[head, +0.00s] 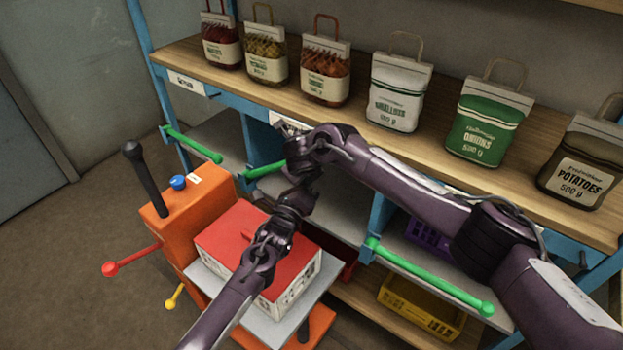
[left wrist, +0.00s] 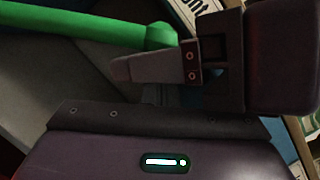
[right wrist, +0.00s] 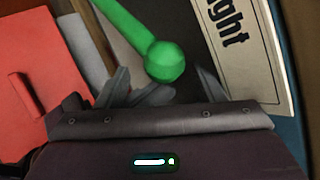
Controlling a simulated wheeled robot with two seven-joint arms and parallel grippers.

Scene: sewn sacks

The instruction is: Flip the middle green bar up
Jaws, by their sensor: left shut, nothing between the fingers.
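The middle green bar (head: 264,170) runs out from the shelf front, its right end hidden behind my grippers in the head view. In the left wrist view it (left wrist: 85,28) ends just above a grey finger. In the right wrist view its round knob (right wrist: 165,62) is just beyond the fingers. My left gripper (head: 296,198) is shut and empty, just below the bar's hidden end. My right gripper (head: 298,165) is beside that end, close to the left one.
Another green bar (head: 190,143) is at the left and one (head: 430,277) at the right. An orange cart (head: 170,225) carries a red-lidded box (head: 225,235) below my arms. Several sacks stand on the wooden shelf (head: 350,115). Purple and yellow crates (head: 420,310) are underneath.

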